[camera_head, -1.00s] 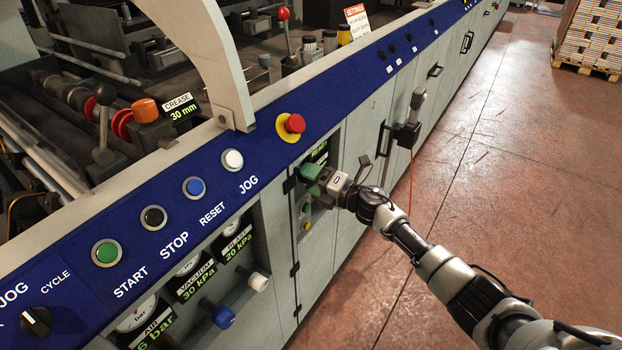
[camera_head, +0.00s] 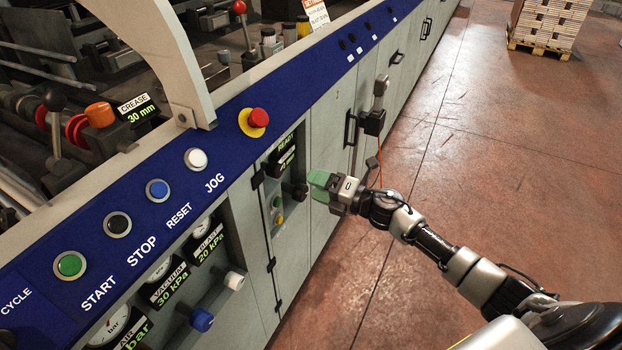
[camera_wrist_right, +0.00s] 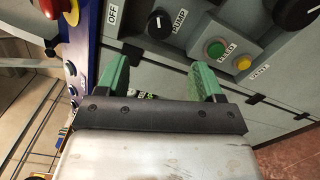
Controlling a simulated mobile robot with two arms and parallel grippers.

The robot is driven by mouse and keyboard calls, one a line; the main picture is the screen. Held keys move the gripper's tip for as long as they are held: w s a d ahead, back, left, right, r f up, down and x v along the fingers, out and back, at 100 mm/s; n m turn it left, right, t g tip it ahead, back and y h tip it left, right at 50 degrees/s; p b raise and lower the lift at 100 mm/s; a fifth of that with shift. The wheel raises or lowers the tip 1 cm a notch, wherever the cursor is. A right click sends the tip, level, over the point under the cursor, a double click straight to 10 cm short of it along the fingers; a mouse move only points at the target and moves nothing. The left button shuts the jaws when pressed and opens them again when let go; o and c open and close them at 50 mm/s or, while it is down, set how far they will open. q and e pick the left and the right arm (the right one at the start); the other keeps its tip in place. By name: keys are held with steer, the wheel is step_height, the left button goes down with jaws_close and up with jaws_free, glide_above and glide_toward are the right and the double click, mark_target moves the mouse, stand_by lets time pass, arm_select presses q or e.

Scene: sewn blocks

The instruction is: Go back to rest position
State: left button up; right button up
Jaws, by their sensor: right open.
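My right gripper (camera_head: 318,185) has green fingers and is at the end of my right arm, just right of the machine's recessed side panel in the head view. In the right wrist view its two green fingers (camera_wrist_right: 160,78) stand apart with nothing between them. Beyond them is the panel with a black PUMP knob (camera_wrist_right: 160,24), a green FEED button (camera_wrist_right: 216,49) and a yellow button (camera_wrist_right: 243,62). The fingers appear clear of these controls. My left gripper is not in view.
The machine's blue control strip (camera_head: 118,197) runs diagonally, with a red emergency button (camera_head: 258,118) on it. A handset (camera_head: 374,115) with an orange cord hangs on the cabinet doors. The reddish floor (camera_head: 480,160) at right is open; a loaded pallet (camera_head: 543,25) stands far back.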

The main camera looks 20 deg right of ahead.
steer(key=s+d+f+m+g+h+p, duration=0.1)
steer(key=s+f+m+h, duration=0.2)
steer(key=s+f+m, duration=0.5)
steer(key=s+d+f+m+g+h+p, duration=0.1)
steer(key=s+d+f+m+h, duration=0.2)
steer(key=f, duration=0.9)
steer(key=s+f+m+g+h+p, duration=0.1)
steer(key=s+f+m+h+p, duration=0.1)
steer(key=s+f+m+h, duration=0.5)
steer(key=s+a+f+m+g, duration=0.2)
steer(key=s+f, duration=0.3)
steer(key=s, duration=0.6)
steer(key=s+a+f+m+g+y+p, duration=0.1)
steer(key=s+a+f+m+g, duration=0.2)
steer(key=s+f, duration=0.3)
steer(key=s+a+f+m+g+y+p, duration=0.1)
steer(key=s+a+f+m+g, duration=0.2)
steer(key=s, duration=1.3)
step_height(320, 180, down, 4)
steer(key=shift+r+m+g, duration=0.25)
steer(key=shift+m+g, duration=0.15)
steer(key=shift+g, duration=0.7)
